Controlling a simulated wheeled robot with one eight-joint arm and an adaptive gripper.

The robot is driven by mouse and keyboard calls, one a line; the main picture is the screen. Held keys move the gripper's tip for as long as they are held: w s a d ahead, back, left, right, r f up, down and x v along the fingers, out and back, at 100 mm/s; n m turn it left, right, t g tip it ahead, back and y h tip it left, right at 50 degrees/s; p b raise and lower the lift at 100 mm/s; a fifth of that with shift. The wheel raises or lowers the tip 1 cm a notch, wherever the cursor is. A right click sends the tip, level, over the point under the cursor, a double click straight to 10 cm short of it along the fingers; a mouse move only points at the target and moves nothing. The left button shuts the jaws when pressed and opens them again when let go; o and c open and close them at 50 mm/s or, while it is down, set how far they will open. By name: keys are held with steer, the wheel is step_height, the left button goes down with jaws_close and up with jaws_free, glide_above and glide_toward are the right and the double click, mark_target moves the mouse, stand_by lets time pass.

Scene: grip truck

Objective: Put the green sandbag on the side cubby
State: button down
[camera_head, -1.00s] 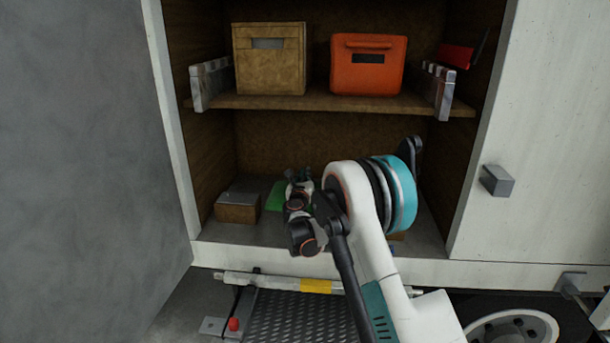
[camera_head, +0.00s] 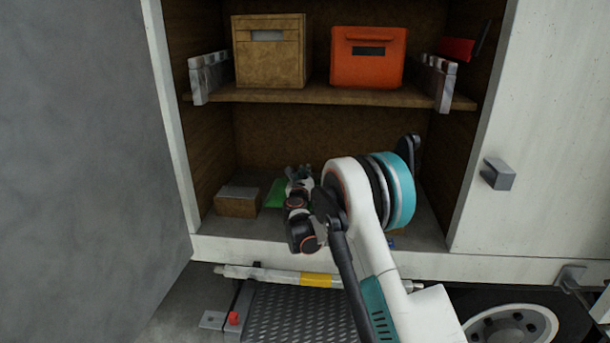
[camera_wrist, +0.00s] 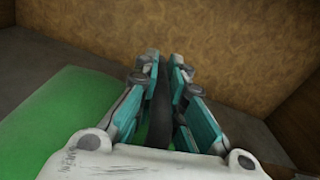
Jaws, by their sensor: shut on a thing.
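The green sandbag (camera_head: 275,193) lies on the floor of the lower compartment, partly hidden behind my gripper in the head view. In the wrist view the bag (camera_wrist: 50,120) fills the lower left as a flat green surface. My gripper (camera_head: 299,174) reaches into the lower compartment. In the wrist view its fingers (camera_wrist: 162,68) are close together, with a dark strip between them that looks like the bag's strap. The gripper is shut on it. The right part of the bag is hidden by my gripper and arm.
A small brown box (camera_head: 237,204) stands left of the bag. The shelf (camera_head: 317,94) above holds a tan crate (camera_head: 268,60) and an orange crate (camera_head: 367,65). Wooden side walls bound the compartment, and a grey door panel (camera_head: 80,150) stands at left.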

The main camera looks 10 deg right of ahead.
steer(key=shift+f, duration=0.25)
steer(key=c, duration=1.7)
jaws_free()
steer(key=shift+f, duration=0.1)
steer(key=shift+o, duration=0.6)
steer(key=v, duration=1.2)
